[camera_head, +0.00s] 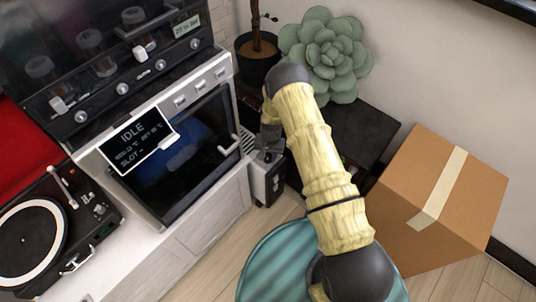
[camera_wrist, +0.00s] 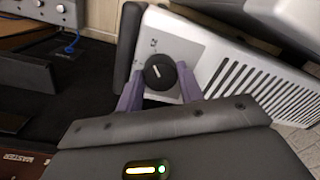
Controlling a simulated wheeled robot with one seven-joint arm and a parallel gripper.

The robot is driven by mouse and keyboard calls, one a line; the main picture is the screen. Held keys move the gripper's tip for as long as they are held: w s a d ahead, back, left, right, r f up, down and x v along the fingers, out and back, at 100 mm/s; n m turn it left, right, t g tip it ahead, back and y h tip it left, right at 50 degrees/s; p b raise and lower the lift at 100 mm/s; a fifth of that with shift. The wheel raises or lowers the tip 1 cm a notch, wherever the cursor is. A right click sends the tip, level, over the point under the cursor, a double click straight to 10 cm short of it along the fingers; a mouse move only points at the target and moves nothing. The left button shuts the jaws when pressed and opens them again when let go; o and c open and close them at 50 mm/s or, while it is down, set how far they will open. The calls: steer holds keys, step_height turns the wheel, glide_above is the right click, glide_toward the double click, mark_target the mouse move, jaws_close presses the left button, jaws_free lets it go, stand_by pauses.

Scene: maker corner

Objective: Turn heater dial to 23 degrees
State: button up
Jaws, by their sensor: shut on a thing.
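The heater (camera_wrist: 218,75) is a light grey box with a slotted grille, tilted across the wrist view. Its black round dial (camera_wrist: 160,72) with a white pointer line sits on a plain panel at its left end. In the wrist view my gripper (camera_wrist: 159,84) has its two purple fingers on either side of the dial, shut on it. The scale marks around the dial are too small to read. In the head view the heater (camera_head: 267,180) stands low beside the white cabinet, and my arm hides part of it and the dial.
A cardboard box (camera_head: 440,195) stands to the right. A teal round seat (camera_head: 275,262) is in front, under my arm. A green succulent (camera_head: 326,52) and a potted plant (camera_head: 257,62) are behind. The white cabinet (camera_head: 205,215) with an oven is to the left.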

mark_target(270, 156)
steer(key=shift+w+r+m, duration=0.1)
steer(key=shift+w+m, duration=0.1)
steer(key=shift+m, duration=1)
steer(key=o, duration=1)
steer(key=shift+s, duration=0.1)
step_height(270, 156, up, 17)
steer(key=p, duration=0.3)
steer(key=shift+s+d+r, duration=0.15)
steer(key=shift+s+d, duration=0.1)
steer(key=shift+d, duration=0.2)
